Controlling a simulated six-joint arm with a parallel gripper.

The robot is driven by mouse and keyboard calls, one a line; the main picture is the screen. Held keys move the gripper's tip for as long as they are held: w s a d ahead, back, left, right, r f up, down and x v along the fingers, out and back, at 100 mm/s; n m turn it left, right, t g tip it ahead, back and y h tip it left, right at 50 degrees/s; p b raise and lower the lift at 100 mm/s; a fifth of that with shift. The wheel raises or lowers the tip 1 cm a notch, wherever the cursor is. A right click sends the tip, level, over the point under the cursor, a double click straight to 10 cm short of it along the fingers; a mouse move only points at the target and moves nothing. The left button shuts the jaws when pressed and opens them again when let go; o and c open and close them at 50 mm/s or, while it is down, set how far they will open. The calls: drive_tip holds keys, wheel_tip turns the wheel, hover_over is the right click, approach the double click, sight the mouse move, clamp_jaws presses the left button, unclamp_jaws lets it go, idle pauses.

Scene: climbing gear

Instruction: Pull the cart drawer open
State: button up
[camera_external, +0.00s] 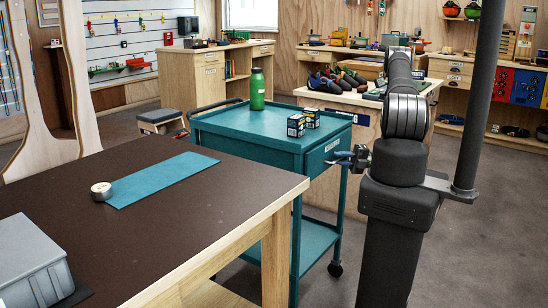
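The teal cart (240,125) stands in the middle, with its drawer front (318,160) on the right end under the top. The drawer looks closed, flush with the cart body. A small pale label shows near the drawer's upper edge. My gripper (338,158) is at the right part of the drawer front, reaching in from the right. Its fingers are small and dark here, close to or touching the drawer front. The handle is hidden or too small to make out, and I cannot tell whether the fingers are around it.
A green bottle (257,90) and two small boxes (296,125) (312,117) stand on the cart top. A brown worktable (150,220) with a teal mat (165,178), a tape roll (101,190) and a grey case (32,262) is at the front left. A bench with shoes (338,82) stands behind.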

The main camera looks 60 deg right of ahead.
clamp_jaws()
drive_tip(key=shift+s, duration=0.1)
drive_tip(key=s, duration=2.1)
drive_tip(key=shift+s, duration=0.25)
unclamp_jaws()
drive_tip(key=v, duration=1.2)
